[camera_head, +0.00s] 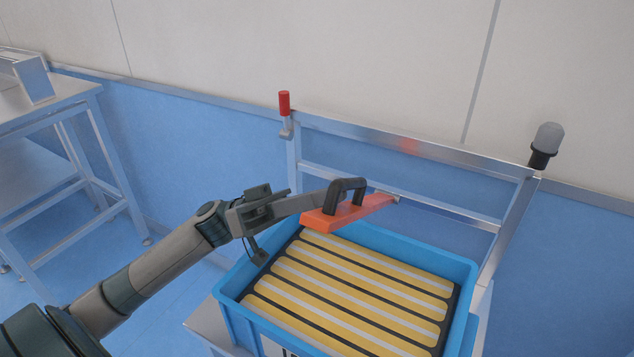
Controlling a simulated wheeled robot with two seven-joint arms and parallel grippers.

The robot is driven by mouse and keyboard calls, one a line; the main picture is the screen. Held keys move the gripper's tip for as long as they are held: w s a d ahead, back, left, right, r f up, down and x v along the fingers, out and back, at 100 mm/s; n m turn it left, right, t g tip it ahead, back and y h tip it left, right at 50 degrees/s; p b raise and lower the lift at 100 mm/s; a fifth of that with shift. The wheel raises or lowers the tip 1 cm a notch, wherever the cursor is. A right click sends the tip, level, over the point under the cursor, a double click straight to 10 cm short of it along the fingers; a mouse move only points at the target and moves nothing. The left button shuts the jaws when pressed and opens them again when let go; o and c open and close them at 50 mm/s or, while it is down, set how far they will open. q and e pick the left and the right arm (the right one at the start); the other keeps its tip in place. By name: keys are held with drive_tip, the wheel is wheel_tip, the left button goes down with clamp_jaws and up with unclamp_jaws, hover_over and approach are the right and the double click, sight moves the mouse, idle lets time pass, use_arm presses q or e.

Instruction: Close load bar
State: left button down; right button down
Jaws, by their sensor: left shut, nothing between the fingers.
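An orange bar with a black arched handle (348,212), which looks like the load bar, hangs above the far left part of a blue crate (234,318). Its far right end meets the metal frame behind. My left gripper (322,201) reaches in from the left and is shut and empty. Its fingertips are at the left side of the handle, next to the orange bar; whether they touch cannot be told. My right gripper is not in view.
The crate holds several yellow and grey strips (355,290) and stands on a metal stand. A metal frame (420,149) rises behind, with a red grip (284,103) at its left and a grey lamp (546,142) at its right. A metal table (60,105) stands at the left.

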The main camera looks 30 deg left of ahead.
use_arm(q)
drive_tip(key=shift+s+d+f, duration=0.1)
drive_tip(key=shift+s+f, duration=0.15)
drive_tip(key=shift+f, duration=0.4)
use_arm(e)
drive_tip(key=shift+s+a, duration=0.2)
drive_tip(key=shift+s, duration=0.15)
use_arm(q)
drive_tip(key=shift+f, duration=0.1)
drive_tip(key=f, duration=0.1)
drive_tip(key=s+f, duration=0.1)
drive_tip(key=f, duration=0.1)
drive_tip(key=shift+s+f, duration=0.15)
drive_tip(key=shift+s, duration=0.2)
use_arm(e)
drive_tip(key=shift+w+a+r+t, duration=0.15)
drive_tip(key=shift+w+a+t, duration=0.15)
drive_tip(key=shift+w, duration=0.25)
